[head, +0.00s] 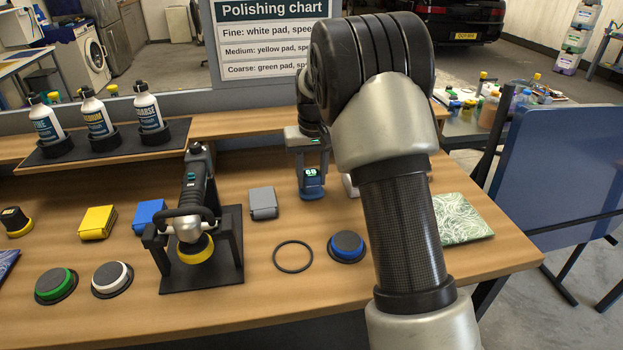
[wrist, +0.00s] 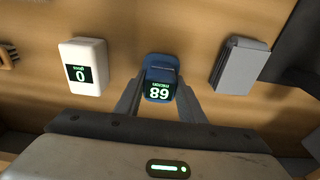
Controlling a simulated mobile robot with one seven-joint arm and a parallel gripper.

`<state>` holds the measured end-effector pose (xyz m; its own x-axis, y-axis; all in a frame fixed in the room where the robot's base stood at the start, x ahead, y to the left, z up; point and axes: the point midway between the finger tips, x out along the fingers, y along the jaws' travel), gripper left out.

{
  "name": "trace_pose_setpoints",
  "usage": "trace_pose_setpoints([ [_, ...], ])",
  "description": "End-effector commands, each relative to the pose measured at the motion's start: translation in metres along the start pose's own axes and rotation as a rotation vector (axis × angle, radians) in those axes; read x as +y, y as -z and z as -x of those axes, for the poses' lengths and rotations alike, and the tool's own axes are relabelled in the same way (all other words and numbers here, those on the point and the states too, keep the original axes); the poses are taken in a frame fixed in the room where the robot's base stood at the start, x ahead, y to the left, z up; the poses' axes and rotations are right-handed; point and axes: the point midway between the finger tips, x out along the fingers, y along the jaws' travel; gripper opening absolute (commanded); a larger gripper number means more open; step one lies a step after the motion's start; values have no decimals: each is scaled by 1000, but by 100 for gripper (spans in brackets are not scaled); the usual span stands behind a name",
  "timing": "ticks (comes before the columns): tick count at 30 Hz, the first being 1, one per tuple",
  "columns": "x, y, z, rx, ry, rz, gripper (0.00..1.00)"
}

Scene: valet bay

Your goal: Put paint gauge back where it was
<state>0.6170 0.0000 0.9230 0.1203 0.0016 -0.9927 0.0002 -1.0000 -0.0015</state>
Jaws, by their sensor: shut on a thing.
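The blue paint gauge (head: 311,183) with a lit green display is at the back middle of the bench in the head view. It also shows in the wrist view (wrist: 161,78), between the two fingers. My gripper (head: 307,160) points down and is shut on the gauge. I cannot tell whether the gauge touches the bench or hangs just above it. A thin black ring (head: 293,257) lies empty on the bench in front of it.
A white gloss meter (wrist: 83,67) and a grey block (wrist: 240,62) flank the gauge; the block also shows in the head view (head: 263,203). A polisher (head: 194,190) rests in its black stand. A blue pad (head: 346,246) and a swirled green panel (head: 460,219) lie to the right.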

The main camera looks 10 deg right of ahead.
Motion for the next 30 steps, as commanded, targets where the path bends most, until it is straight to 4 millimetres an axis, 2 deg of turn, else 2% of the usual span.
trace_pose_setpoints([
  [11,0,0,-4,2,0,0,12],
  [12,0,0,-4,2,0,0,41],
  [15,0,0,-4,2,0,0,54],
  [24,0,0,-2,2,0,0,54],
  [28,0,1,11,5,0,0,54],
  [30,0,2,24,6,0,0,54],
])
